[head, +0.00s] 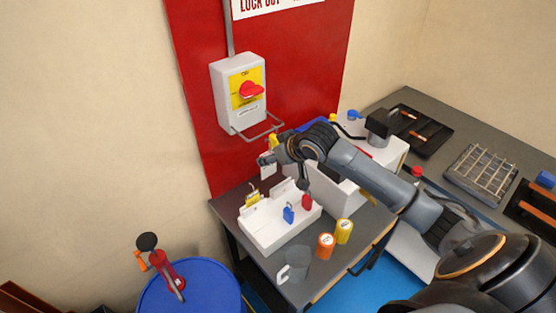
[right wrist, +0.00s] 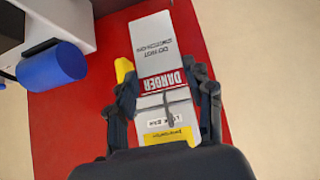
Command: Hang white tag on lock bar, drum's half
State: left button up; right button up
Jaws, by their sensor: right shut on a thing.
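My right gripper (head: 270,158) is shut on a white tag (head: 267,171), just below the switch box and its lock bar. In the right wrist view the tag (right wrist: 156,45), with a red DANGER band, lies between the fingers (right wrist: 163,82). The grey wire lock bar (head: 262,132) sticks out under the switch box (head: 238,93), with its right end close to my wrist. I see no contact between the tag and the bar. The blue drum (head: 192,290) stands at the lower left. My left gripper is out of view.
A white tray (head: 270,234) on the table holds a blue padlock (head: 288,214), a red padlock (head: 307,202) and a yellow item (head: 253,199).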

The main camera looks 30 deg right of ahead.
jog(key=shift+w+a+f, duration=0.1)
jog(key=shift+w+f, duration=0.15)
jog(key=shift+w, duration=0.6)
jog(key=shift+w+a+f, duration=0.15)
jog(key=shift+w+f, duration=0.1)
jog(key=shift+w, duration=0.6)
jog(key=shift+w+a+f, duration=0.1)
jog(key=shift+w+f, duration=0.15)
jog(key=shift+w, duration=0.6)
jog(key=o, duration=1)
jog(key=v, duration=1.2)
